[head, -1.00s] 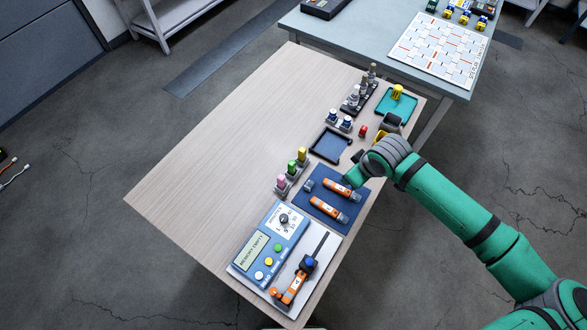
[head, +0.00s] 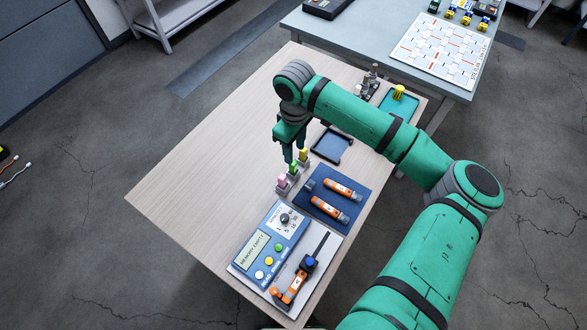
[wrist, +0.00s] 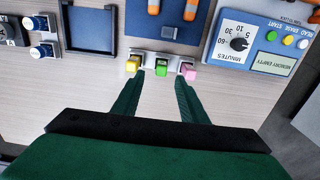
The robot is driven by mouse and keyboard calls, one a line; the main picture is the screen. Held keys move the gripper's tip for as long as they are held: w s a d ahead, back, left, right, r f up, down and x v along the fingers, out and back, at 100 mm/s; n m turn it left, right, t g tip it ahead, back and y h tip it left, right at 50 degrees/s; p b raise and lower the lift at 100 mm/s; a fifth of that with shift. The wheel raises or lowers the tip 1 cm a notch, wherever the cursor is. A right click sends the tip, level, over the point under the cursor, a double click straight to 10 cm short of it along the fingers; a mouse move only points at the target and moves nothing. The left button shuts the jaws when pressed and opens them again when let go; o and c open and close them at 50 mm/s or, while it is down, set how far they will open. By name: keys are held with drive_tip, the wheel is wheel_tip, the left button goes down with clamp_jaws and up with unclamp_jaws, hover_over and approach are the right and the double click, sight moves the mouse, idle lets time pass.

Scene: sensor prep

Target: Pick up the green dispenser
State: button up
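The green dispenser (head: 293,166) stands between a pink one (head: 282,181) and a yellow one (head: 303,154) in a grey holder on the wooden table. In the wrist view the green dispenser (wrist: 161,69) sits in the middle, with yellow (wrist: 133,64) to its left and pink (wrist: 188,70) to its right. My gripper (head: 293,156) is above the table beside the row of dispensers. In the wrist view my gripper (wrist: 163,78) is open, its fingers apart and pointing at the green dispenser. Nothing is between the fingers. I cannot tell whether the fingertips touch anything.
A blue mat (head: 312,201) with orange-and-white tools lies beside the holder. A blue device (head: 271,235) with a display is nearer. A dark blue tray (head: 331,145) is farther along. The table's left part (head: 205,170) is clear.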

sight(293, 169)
drive_tip(key=f, duration=0.7)
drive_tip(key=shift+s+a+f, duration=0.1)
drive_tip(key=shift+a+f, duration=0.1)
drive_tip(key=shift+f, duration=0.15)
clamp_jaws()
